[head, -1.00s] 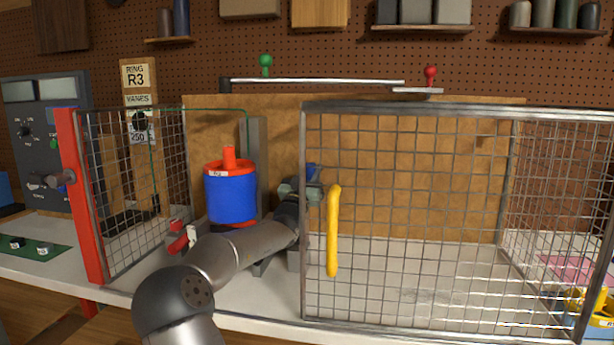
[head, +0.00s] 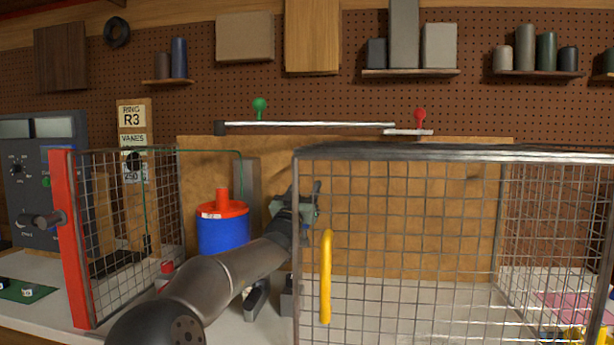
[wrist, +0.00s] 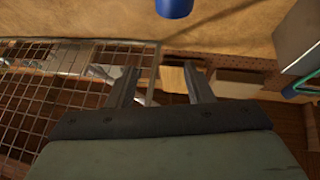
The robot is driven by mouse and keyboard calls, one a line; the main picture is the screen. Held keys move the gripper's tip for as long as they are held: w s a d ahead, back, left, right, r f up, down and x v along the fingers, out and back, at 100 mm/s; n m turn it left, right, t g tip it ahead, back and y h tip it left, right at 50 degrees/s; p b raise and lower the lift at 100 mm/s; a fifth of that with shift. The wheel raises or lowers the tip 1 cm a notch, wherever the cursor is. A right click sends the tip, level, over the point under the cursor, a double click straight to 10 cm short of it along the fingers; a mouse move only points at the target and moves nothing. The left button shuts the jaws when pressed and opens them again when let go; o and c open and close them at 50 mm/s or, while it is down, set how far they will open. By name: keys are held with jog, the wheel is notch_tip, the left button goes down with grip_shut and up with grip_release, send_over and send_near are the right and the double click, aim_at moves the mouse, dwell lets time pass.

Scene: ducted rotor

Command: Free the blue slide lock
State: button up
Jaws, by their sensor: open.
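A blue cylindrical piece (wrist: 175,6), which may be the slide lock, is cut by the top edge of the wrist view, beyond my fingertips and apart from them. In the head view a small bit of blue (head: 306,228) shows just below my gripper, mostly hidden by the arm and mesh. My gripper (head: 306,195) is raised near the left post of the mesh guard, in front of the brown back panel. In the wrist view my gripper (wrist: 160,78) has its two fingers apart with nothing between them.
A mesh guard (head: 410,240) with a yellow handle (head: 326,278) stands right of my arm. A red-posted mesh door (head: 72,235) is open at left. A blue drum with a red lid (head: 222,230) stands behind my arm. A rail (head: 310,124) with green and red knobs runs above.

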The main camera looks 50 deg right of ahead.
jog(key=s+a+r, duration=0.5)
jog(key=s+a, duration=0.1)
jog(key=a, duration=0.1)
jog(key=shift+s+a+r, duration=0.15)
jog(key=shift+s+a, duration=0.15)
